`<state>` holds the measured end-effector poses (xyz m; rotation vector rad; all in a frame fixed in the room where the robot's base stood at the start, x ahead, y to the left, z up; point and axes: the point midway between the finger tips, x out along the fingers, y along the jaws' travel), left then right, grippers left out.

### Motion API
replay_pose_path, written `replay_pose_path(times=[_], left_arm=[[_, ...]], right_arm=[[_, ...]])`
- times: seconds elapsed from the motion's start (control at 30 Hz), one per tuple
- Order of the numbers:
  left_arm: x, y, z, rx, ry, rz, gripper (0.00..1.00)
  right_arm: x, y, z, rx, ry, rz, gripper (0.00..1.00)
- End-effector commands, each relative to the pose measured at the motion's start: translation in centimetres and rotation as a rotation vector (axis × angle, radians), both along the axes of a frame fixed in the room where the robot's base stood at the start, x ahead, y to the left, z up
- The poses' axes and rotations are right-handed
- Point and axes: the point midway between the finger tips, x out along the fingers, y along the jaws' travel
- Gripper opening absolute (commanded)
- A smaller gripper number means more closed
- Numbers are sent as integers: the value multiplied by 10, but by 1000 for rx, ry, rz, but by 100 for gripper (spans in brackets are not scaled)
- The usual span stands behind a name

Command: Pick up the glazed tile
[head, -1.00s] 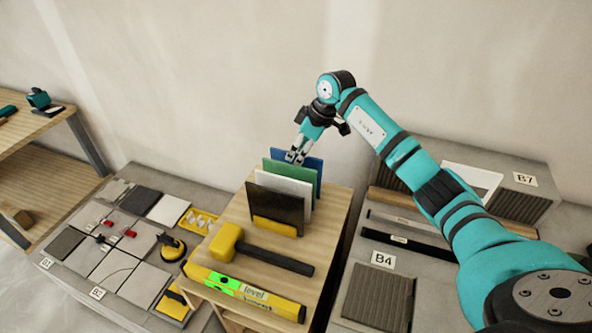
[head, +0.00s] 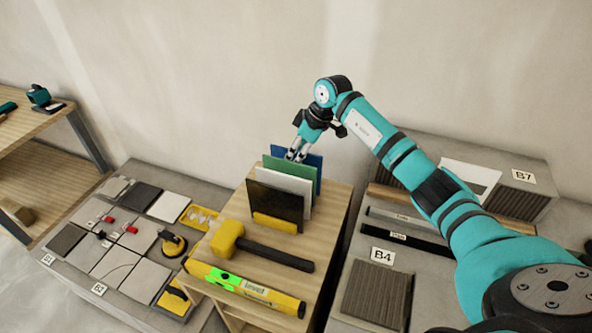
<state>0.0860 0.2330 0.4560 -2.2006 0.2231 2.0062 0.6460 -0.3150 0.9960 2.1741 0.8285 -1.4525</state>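Several upright tiles stand in a row in a rack on the wooden stand: a black tile (head: 275,204) in front, then a white tile (head: 286,180), a green tile (head: 306,174) and a blue tile (head: 314,161) at the back. I cannot tell by finish which is the glazed one. My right gripper (head: 297,154) points down at the top edges of the green and blue tiles. Its two fingers show slightly apart; whether they are closed on an edge is too small to tell. My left gripper is not in view.
A yellow mallet (head: 228,238) and a yellow level (head: 240,288) lie on the stand's front. A low slab (head: 122,262) at left carries flat tiles and small tools. At right lie dark bars (head: 405,239) and a ribbed tile (head: 378,294). The wall is close behind.

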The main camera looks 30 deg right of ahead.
Motion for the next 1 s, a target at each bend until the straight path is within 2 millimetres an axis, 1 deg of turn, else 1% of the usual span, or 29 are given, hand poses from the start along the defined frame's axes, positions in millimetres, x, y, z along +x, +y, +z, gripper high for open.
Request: replay_pose_path(times=[0.13,0.4,0.9,1.0], left_arm=[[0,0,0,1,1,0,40],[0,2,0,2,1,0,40],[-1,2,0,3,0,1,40],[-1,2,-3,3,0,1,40]], right_arm=[[0,0,0,0,0,0,35],[0,0,0,0,0,0,0],[1,0,1,1,-3,0,0],[1,0,2,1,-4,0,0]])
